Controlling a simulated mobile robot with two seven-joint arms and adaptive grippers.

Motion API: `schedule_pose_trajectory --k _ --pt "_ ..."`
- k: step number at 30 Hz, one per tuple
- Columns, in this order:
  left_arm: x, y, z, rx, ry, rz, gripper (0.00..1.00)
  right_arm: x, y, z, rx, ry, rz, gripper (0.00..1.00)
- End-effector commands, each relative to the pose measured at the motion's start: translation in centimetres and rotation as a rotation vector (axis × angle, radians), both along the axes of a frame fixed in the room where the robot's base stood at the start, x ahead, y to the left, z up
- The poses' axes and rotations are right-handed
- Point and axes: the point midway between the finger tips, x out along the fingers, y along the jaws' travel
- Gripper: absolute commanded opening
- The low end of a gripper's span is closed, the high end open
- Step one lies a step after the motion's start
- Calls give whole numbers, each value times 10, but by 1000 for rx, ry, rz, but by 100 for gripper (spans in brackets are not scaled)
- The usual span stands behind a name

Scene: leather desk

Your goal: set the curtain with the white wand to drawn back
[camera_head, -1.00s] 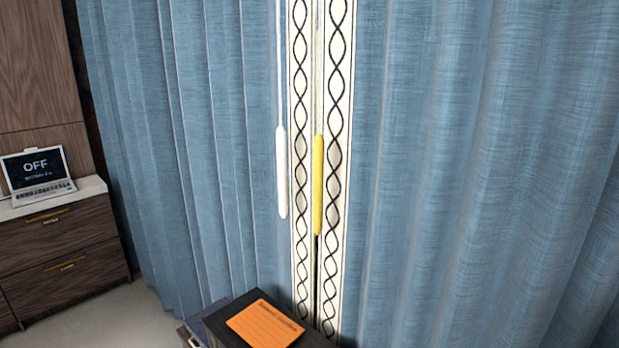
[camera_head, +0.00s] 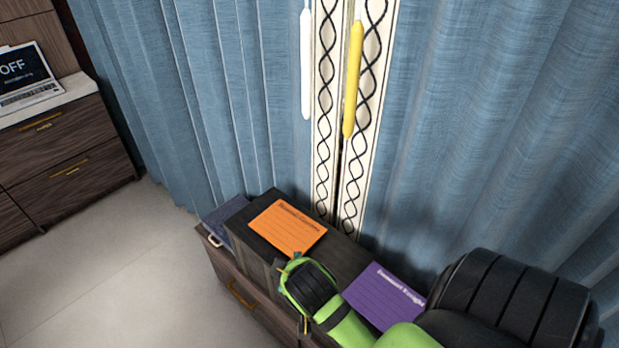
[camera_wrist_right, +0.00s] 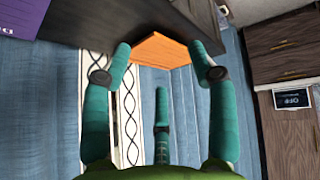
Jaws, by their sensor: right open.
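The white wand (camera_head: 305,64) hangs upright at the inner edge of the left blue curtain (camera_head: 235,110), beside its cream patterned trim. The left curtain is spread out in folds and its trim nearly meets the trim of the right curtain. A yellow wand (camera_head: 352,80) hangs at the right curtain's edge. My right gripper (camera_head: 292,276) is low in front of the cabinet, below and apart from both wands. In the right wrist view, its teal fingers (camera_wrist_right: 162,55) are spread and empty. The white wand cannot be made out there. My left gripper is out of view.
A low dark cabinet (camera_head: 225,262) stands before the curtains, carrying an orange card (camera_head: 286,228) and a purple card (camera_head: 383,297). A drawer unit (camera_head: 75,160) with a laptop (camera_head: 27,78) stands at left. The floor (camera_head: 130,270) between is clear.

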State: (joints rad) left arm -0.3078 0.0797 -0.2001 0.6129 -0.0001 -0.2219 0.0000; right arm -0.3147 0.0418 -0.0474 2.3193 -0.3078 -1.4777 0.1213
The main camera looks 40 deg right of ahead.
Motion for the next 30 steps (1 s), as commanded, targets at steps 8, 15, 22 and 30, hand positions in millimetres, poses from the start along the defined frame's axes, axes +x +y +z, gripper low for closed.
schedule_pose_trajectory --k 8,15,22,30 --pt "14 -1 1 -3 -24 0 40 82 -65 74 -156 -267 -290 59" --pt "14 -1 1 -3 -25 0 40 148 -125 202 -329 -593 -629 59" --pt "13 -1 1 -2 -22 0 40 171 -145 320 -459 -823 -829 59" --pt "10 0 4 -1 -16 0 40 175 -150 374 -520 -913 -889 59"
